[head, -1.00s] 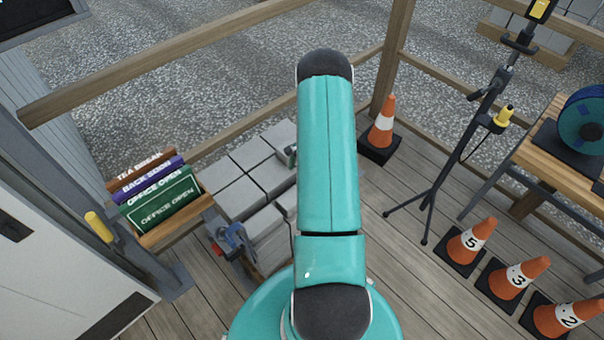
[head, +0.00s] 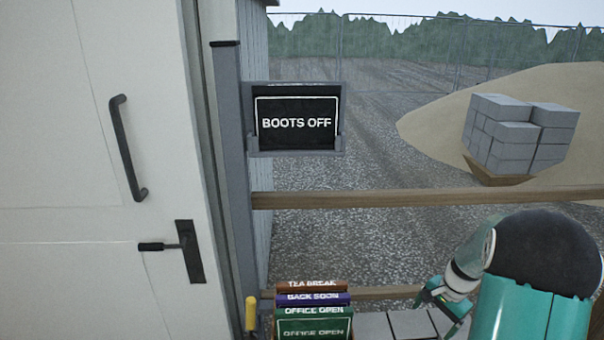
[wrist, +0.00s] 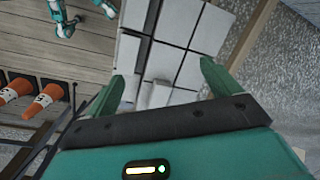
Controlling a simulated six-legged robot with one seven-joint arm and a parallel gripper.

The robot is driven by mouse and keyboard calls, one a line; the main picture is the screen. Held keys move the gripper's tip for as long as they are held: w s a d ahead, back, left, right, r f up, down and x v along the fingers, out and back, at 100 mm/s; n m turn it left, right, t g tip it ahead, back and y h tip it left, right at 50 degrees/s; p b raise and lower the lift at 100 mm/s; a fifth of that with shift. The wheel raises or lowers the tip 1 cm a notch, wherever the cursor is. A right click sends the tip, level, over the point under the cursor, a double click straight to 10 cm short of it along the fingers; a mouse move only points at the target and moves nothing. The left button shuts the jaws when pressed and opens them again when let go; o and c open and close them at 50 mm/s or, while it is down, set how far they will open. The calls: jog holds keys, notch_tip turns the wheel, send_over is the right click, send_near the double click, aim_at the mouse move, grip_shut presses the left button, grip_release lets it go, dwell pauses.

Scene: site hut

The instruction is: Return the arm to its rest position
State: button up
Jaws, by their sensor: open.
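My arm (head: 540,270) shows at the lower right of the head view, bent, with its dark elbow cap uppermost. My gripper (head: 430,290) is partly in view there, beside the sign rack and over the grey blocks. In the wrist view my gripper (wrist: 165,85) has its two green fingers spread wide apart. Nothing is between the fingers but the view of the grey blocks (wrist: 185,35) below. The gripper is open and empty.
A "BOOTS OFF" sign (head: 298,123) sits in a holder beside the white door (head: 70,120). Several signs (head: 313,325) stand in a rack below. A wooden rail (head: 400,197) crosses behind.

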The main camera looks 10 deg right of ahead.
jog(key=s+a+r+n+t+h, duration=0.1)
jog(key=s+a+r+n, duration=0.4)
jog(key=a+r, duration=0.6)
jog(key=s+a+r+n+t+h, duration=0.15)
jog(key=s+a+r+n, duration=0.25)
jog(key=a+r, duration=0.65)
jog(key=s+a+r+n+t, duration=0.2)
jog(key=s+a+r+n, duration=0.1)
jog(key=s, duration=0.6)
jog(key=shift+s+a+n+y, duration=0.3)
jog(key=shift+a+n+y, duration=0.25)
jog(key=shift+a, duration=0.55)
